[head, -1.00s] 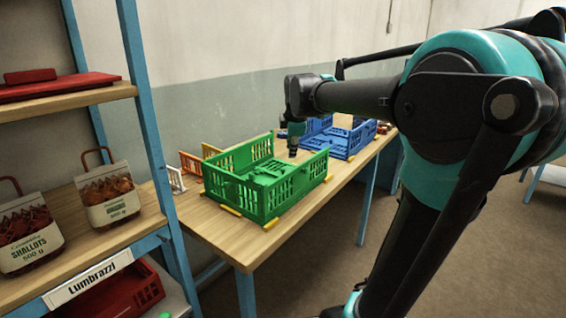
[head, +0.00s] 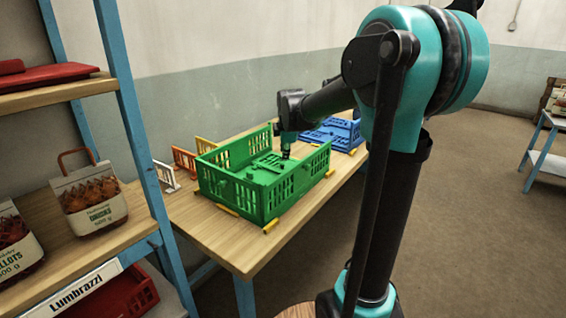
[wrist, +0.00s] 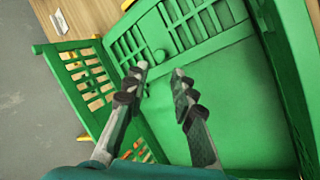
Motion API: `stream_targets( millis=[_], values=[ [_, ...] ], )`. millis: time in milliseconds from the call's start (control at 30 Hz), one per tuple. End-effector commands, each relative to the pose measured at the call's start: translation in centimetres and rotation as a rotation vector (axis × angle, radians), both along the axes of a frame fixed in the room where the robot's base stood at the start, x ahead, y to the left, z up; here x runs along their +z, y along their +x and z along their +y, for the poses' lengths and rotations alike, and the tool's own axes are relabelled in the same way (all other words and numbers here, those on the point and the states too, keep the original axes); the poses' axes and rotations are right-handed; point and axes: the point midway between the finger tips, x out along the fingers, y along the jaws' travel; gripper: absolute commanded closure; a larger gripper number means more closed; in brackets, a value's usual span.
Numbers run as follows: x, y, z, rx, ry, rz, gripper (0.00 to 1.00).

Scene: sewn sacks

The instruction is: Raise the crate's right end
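The green slatted crate (head: 228,193) stands on the wooden table in the head view. Its back-left, front-left and front-right walls look upright. On the back-right side, by my gripper, no raised wall shows. A slatted green panel (head: 265,168) lies low inside the crate and also shows in the wrist view (wrist: 205,22). My gripper (head: 285,155) points down at the crate's back-right part. In the wrist view my gripper (wrist: 159,70) is open, with a clear gap between its fingertips and nothing held. Whether the fingertips touch the panel I cannot tell.
A blue crate (head: 335,134) lies behind my forearm, partly hidden. White (head: 165,176), orange (head: 184,161) and yellow (head: 205,146) racks stand left of the green crate. Yellow strips (head: 270,226) lie at its base. A shelf with bagged shallots (head: 92,205) stands at the left.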

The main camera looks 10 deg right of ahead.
Motion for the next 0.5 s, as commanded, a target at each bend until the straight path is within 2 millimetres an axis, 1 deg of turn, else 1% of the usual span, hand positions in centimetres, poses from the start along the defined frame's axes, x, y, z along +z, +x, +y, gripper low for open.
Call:
stream_targets(
  millis=[33,100,233,400,500],
  values=[
    [-0.9,0.6,0.0,0.000,0.000,0.000,0.75],
    [-2.0,1.2,0.0,0.000,0.000,0.000,0.75],
    [-3.8,2.2,0.0,0.000,0.000,0.000,0.75],
    [-5.4,3.2,0.0,0.000,0.000,0.000,0.75],
    [-5.9,3.4,0.0,0.000,0.000,0.000,0.75]
  ],
)
